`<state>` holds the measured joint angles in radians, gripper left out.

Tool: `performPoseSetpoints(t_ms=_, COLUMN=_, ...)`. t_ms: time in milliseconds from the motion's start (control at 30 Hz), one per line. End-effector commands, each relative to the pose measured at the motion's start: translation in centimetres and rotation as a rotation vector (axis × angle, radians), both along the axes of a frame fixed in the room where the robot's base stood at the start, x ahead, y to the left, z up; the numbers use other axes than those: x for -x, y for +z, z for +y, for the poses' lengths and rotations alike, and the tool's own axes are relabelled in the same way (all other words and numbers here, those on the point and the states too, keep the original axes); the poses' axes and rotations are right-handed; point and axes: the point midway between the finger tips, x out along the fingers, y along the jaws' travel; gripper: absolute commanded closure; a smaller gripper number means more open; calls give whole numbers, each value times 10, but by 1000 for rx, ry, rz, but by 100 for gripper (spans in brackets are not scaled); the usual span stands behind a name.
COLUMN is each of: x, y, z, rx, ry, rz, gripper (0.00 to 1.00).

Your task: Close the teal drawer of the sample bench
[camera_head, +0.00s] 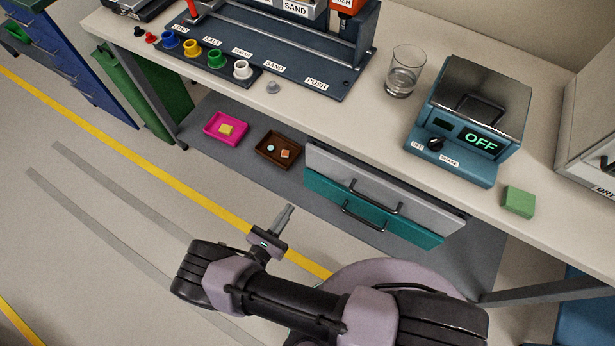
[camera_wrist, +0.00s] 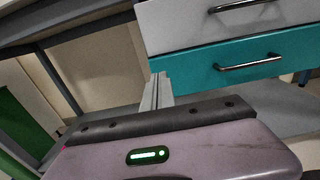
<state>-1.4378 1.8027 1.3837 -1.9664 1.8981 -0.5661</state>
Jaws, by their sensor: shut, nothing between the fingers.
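The teal drawer (camera_head: 325,194) is the lower of two drawers under the bench, with a dark bar handle (camera_head: 363,216). Its front also shows in the wrist view (camera_wrist: 195,75), with its handle at the right. None of its inside shows. Whether it stands a little out from the grey drawer above is hard to tell. My gripper (camera_head: 288,211) is shut and empty, left of the drawer and apart from it in the head view. In the wrist view its fingertips (camera_wrist: 159,78) point up near the left lower end of the teal front.
The light grey drawer (camera_head: 335,166) with its own handle sits just above. A magenta tray (camera_head: 211,133) and a brown tray (camera_head: 266,157) lie on the lower shelf to the left. A glass (camera_head: 404,72) and a blue hotplate-like device (camera_head: 450,165) stand on the benchtop. Floor lies open at left.

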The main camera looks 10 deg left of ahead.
Motion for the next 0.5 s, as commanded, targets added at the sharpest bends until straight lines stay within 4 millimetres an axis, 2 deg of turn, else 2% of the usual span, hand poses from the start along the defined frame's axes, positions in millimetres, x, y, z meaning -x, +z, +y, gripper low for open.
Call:
performPoseSetpoints(t_ms=300, x=-67, y=-3, z=-25, rx=0, ry=-5, rz=1, gripper=100)
performPoseSetpoints(t_ms=500, x=-96, y=-2, z=-35, rx=-1, ry=-3, rz=1, gripper=100)
